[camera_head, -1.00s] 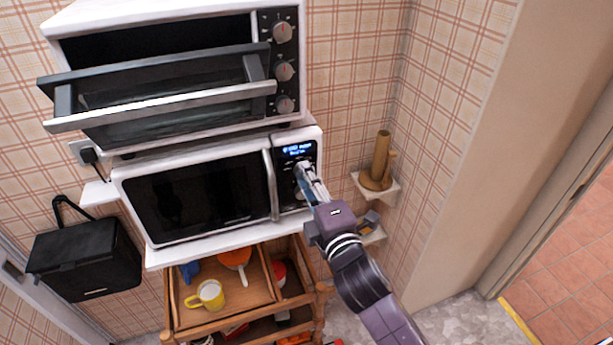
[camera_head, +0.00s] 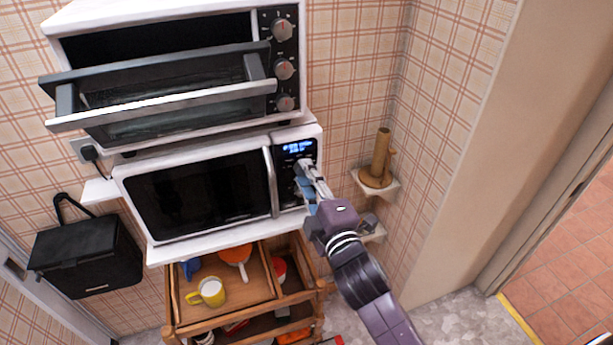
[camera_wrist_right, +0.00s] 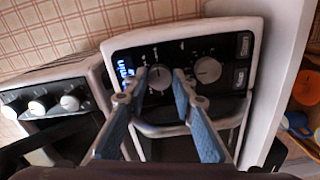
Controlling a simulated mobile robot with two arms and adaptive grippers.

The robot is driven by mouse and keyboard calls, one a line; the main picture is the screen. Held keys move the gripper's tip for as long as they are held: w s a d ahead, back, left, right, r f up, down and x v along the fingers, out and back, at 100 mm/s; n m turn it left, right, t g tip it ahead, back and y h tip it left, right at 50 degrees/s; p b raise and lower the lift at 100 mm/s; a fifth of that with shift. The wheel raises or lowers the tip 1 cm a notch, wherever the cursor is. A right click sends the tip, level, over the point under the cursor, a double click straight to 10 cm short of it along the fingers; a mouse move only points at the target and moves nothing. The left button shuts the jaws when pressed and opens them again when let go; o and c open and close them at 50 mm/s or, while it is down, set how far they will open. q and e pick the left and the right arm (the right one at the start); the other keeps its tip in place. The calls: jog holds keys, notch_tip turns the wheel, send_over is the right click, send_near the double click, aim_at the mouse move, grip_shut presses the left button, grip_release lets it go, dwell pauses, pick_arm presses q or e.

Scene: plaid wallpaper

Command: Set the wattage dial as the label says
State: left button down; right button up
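The white microwave (camera_head: 135,176) stands on a shelf with its door shut. Its dark control panel (camera_wrist_right: 225,50) has a lit blue display (camera_head: 298,147), whose text is too small to read in the head view. In the right wrist view the panel is turned sideways, with two round silver dials. The dial nearer the display (camera_wrist_right: 160,79) sits between the fingertips of my right gripper (camera_wrist_right: 160,75); the other dial (camera_wrist_right: 208,70) is just right of them. The fingers look apart around the dial; contact is unclear. My right gripper (camera_head: 303,172) hides the dials in the head view. My left gripper is not in view.
A toaster oven (camera_head: 170,22) with its door hanging open and several knobs stands above the microwave. A wooden cart (camera_head: 225,316) with a yellow mug (camera_head: 211,292) is below. A brown stand (camera_head: 380,160) sits on a corner shelf at right. A black bag (camera_head: 85,255) hangs left.

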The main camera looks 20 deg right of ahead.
jog(key=o, duration=0.4)
jog(key=shift+c, duration=0.2)
jog(key=s, duration=1.2)
jog(key=shift+d, duration=0.25)
